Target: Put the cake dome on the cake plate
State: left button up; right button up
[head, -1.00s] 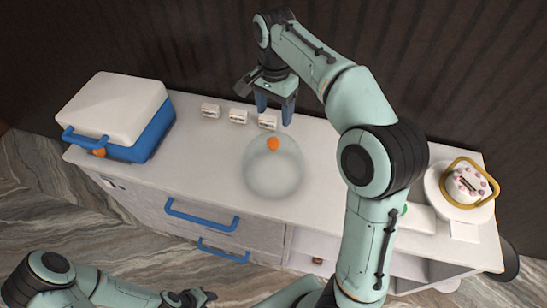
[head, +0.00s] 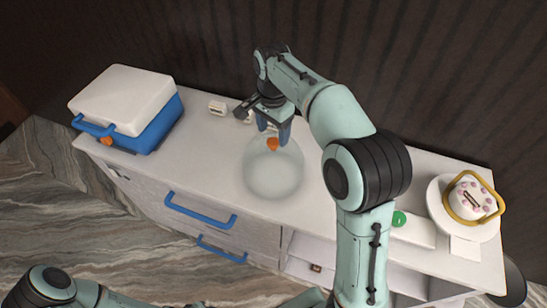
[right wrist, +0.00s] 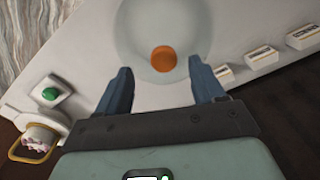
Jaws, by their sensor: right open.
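The cake dome (head: 273,172) is a clear round cover with an orange knob, standing on the white counter in the middle of the head view. In the right wrist view the dome (right wrist: 163,22) shows with its orange knob between the fingers. My right gripper (head: 273,133) is open just above the knob, one finger to each side and not closed on it. The cake plate (head: 436,200) is white and round at the counter's right end. A cake (head: 472,198) with pink dots and a gold-coloured ring sits on it. My left gripper is not clearly visible; only part of the left arm shows.
A blue and white cooler box (head: 150,125) stands at the counter's left end. A white box with a green button (head: 399,219) lies between dome and plate. Blue drawer handles (head: 200,213) stick out in front.

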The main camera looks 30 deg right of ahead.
aim_at(272, 141)
jog(key=f, duration=0.5)
jog(key=shift+w+d, duration=0.1)
jog(key=shift+w, duration=0.1)
jog(key=shift+c, duration=0.3)
grip_shut()
